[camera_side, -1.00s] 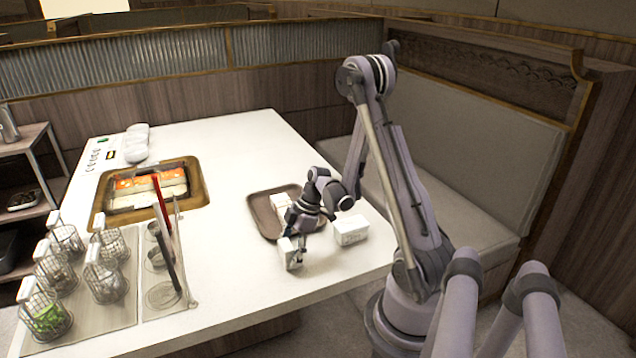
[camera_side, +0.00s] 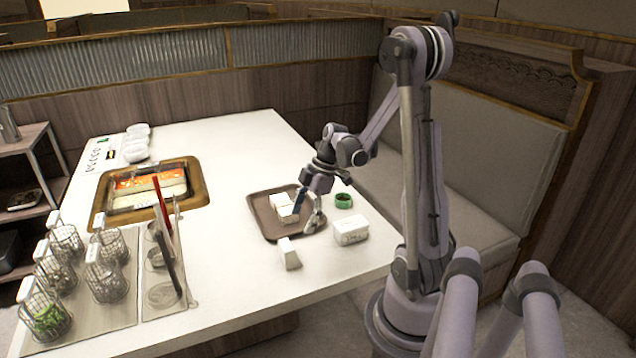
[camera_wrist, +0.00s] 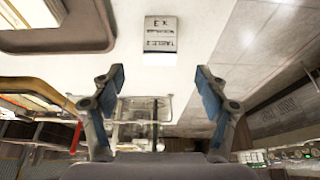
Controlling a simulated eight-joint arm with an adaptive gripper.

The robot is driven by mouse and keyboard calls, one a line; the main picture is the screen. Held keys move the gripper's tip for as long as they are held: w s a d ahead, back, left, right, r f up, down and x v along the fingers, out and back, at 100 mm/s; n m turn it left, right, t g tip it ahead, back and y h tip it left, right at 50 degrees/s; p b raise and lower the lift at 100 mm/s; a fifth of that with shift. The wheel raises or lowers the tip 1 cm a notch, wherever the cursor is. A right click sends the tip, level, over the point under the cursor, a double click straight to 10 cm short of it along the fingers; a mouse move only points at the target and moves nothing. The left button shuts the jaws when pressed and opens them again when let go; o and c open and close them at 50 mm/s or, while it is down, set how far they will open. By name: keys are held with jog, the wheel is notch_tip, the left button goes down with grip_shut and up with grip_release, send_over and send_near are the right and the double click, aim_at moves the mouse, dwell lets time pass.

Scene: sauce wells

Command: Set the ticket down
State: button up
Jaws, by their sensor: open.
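The ticket (camera_side: 288,254) is a small white wedge-shaped card standing on the white table, just in front of the brown tray. In the wrist view the ticket (camera_wrist: 160,36) shows dark printed lettering that seems to read "TABLE". Nothing holds it. My gripper (camera_side: 308,211) is open and empty, above the tray's right side, behind and apart from the ticket. In the wrist view its two blue-padded fingers (camera_wrist: 163,90) are spread wide, with the ticket beyond them.
The brown tray (camera_side: 262,222) holds white blocks. A white box (camera_side: 350,230) and a green round item (camera_side: 344,201) stand right of it. Left are a sauce-well unit (camera_side: 196,186), upright utensils and several wire baskets (camera_side: 108,278). The table front by the ticket is clear.

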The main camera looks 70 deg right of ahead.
jog(key=a+r+m+t+h, duration=0.1)
jog(key=a+r+m, duration=0.3)
jog(key=a, duration=0.7)
jog(key=a+r+m+t+h, duration=0.2)
jog(key=a+r+m, duration=0.3)
jog(key=a, duration=0.6)
notch_tip(320, 180, up, 2)
jog(key=shift+r+t, duration=0.2)
jog(key=shift+t, duration=0.3)
